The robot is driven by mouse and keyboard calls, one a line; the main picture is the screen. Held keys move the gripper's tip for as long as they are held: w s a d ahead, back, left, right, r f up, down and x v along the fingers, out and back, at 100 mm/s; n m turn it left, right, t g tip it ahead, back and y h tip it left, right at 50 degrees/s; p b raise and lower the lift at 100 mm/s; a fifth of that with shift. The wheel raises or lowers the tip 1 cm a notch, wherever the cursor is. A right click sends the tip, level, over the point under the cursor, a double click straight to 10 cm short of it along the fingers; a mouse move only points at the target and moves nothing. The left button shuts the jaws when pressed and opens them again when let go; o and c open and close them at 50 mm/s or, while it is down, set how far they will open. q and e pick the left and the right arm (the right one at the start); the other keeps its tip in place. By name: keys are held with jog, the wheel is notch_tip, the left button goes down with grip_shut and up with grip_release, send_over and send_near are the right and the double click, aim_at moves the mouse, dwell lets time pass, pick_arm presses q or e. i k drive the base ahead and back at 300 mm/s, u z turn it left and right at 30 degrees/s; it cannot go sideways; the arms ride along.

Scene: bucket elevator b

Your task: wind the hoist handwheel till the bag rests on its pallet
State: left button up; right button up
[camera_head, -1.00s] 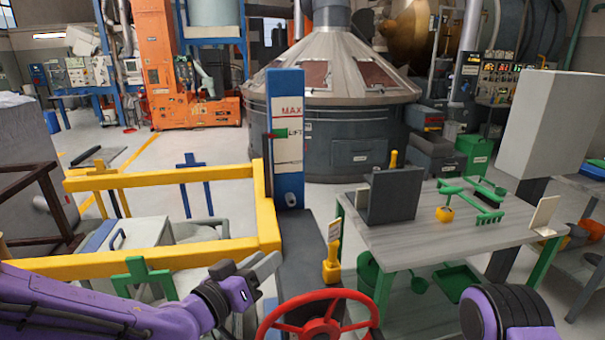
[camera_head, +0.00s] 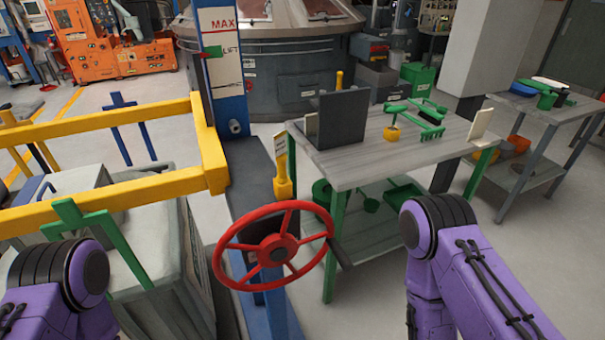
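A large pale grey bag (camera_head: 150,255) hangs or stands at the lower left, partly hidden by the yellow frame (camera_head: 105,203) and a green cross-shaped bar (camera_head: 80,220). Its underside and any pallet are hidden. My arms show at both lower corners, but both grippers are out of the picture.
A grey workbench (camera_head: 350,170) with green legs stands just right of and behind the handwheel, holding a dark box and green tools. A yellow-handled thing (camera_head: 283,185) stands behind the wheel. A second table (camera_head: 540,105) is at the right. Floor between the tables is clear.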

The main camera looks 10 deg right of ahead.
aim_at(277, 250)
jog(key=k, duration=1.15)
jog(key=z, duration=0.7)
jog(key=i, duration=1.25)
jog(key=u, duration=0.6)
